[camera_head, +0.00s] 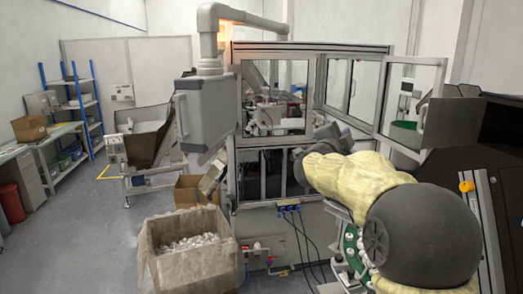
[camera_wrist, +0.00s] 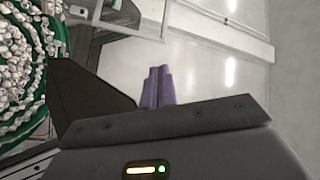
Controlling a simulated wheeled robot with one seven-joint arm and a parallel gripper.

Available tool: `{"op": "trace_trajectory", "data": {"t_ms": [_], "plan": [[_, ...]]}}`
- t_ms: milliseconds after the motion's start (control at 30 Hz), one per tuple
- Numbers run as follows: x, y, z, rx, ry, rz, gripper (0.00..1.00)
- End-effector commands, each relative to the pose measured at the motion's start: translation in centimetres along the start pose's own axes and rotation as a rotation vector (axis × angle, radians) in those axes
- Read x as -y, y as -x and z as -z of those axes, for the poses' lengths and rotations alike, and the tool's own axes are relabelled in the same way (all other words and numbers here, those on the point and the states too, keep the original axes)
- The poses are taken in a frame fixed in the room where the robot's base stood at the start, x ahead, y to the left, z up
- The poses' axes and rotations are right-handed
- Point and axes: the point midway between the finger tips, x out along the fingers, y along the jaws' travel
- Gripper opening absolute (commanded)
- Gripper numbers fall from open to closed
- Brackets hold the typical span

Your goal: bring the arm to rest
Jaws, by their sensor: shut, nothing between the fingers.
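My gripper shows in the wrist view as two purple-grey fingers (camera_wrist: 158,88) side by side and touching, shut with nothing between them. They point over bare pale floor. In the head view my arm, in a yellowish cover, reaches from the lower right toward the machine's front. The gripper end there is dark and small, and its fingers cannot be made out.
The assembly machine (camera_head: 270,185) stands ahead with an open window door (camera_head: 412,105) beside my arm. A large box of white caps (camera_head: 190,265) stands at the lower left. A green round feeder (camera_wrist: 38,75) full of caps lies left in the wrist view.

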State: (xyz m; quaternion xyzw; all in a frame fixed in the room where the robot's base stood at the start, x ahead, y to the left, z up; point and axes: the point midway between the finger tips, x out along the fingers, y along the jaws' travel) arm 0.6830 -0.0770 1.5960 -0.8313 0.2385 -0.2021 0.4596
Motion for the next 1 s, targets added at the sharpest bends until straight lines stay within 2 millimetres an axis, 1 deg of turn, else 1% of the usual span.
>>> {"op": "trace_trajectory", "data": {"t_ms": [33, 67, 100, 167, 200, 267, 300, 367, 400, 433, 533, 633, 733, 800, 900, 1000], "plan": [[-1.6, 1.3, -2.2, 0.101, 0.084, 0.02, 0.0], [-2.5, 2.0, -3.5, 0.163, 0.134, 0.029, 0.0], [-3.8, 3.1, -5.0, 0.247, 0.201, 0.04, 0.0], [-6.0, 5.0, -7.2, 0.371, 0.301, 0.048, 0.0], [-7.7, 6.4, -8.4, 0.45, 0.363, 0.048, 0.0], [-10.3, 8.5, -9.9, 0.561, 0.451, 0.044, 0.0], [-12.1, 10.0, -10.7, 0.631, 0.506, 0.037, 0.0], [-14.8, 12.2, -11.7, 0.733, 0.585, 0.024, 0.0], [-16.7, 13.8, -12.2, 0.8, 0.636, 0.014, 0.0], [-18.1, 15.0, -12.4, 0.849, 0.673, 0.005, 0.0], [-22.7, 19.0, -12.8, 1.007, 0.79, -0.031, 0.0], [-27.2, 23.2, -12.4, 1.161, 0.9, -0.073, 0.0], [-31.5, 27.6, -11.4, 1.312, 1.006, -0.121, 0.0], [-34.3, 30.5, -10.3, 1.411, 1.075, -0.156, 0.0], [-37.3, 33.9, -8.7, 1.527, 1.157, -0.201, 0.0], [-38.9, 35.8, -7.5, 1.596, 1.203, -0.229, 0.0]]}}
